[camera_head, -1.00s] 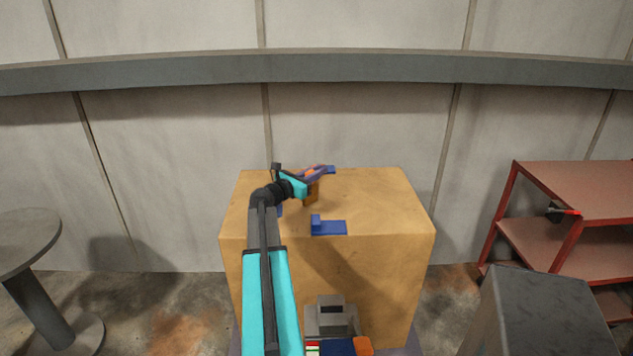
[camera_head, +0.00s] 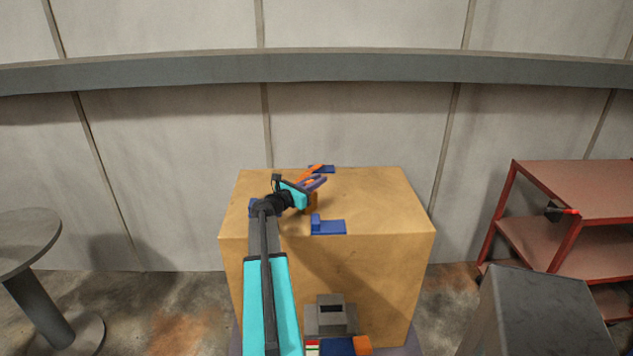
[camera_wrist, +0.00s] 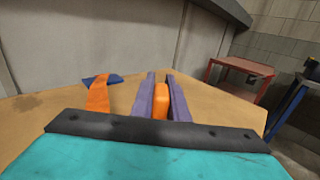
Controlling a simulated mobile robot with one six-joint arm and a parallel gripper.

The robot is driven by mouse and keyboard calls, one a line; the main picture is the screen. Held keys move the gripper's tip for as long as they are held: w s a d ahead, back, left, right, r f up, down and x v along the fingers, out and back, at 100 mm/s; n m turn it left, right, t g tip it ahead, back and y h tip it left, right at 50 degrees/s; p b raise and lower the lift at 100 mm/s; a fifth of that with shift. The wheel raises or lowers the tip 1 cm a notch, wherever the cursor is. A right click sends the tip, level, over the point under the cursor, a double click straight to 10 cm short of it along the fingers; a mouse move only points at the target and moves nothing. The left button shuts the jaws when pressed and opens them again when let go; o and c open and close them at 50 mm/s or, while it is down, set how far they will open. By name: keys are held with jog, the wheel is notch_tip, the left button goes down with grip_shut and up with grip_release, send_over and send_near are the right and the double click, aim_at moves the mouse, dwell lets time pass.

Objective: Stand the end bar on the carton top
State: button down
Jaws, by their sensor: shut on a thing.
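My gripper (camera_head: 318,182) is over the carton top (camera_head: 385,200), its purple fingers pointing to the back right. They are shut on an orange bar (camera_wrist: 161,100), the end bar as far as I can tell. In the head view its darker orange part (camera_head: 312,201) shows below the fingers. Whether its lower end touches the carton is unclear. In the wrist view the fingers (camera_wrist: 164,98) hide its sides. A second orange piece (camera_wrist: 98,95) slants from a blue piece (camera_wrist: 103,79) at the carton's back, left of the fingers, apart from them.
A blue stepped piece (camera_head: 328,227) lies near the carton's front edge. The carton's right side is clear. A red shelf (camera_head: 575,190) stands to the right, a round grey table (camera_head: 25,240) to the left.

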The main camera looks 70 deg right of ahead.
jog(key=c, duration=1.7)
grip_release()
jog(key=shift+r, duration=0.15)
jog(key=b+v, duration=0.2)
jog(key=v, duration=1)
jog(key=shift+b, duration=0.35)
jog(key=shift+r, duration=0.1)
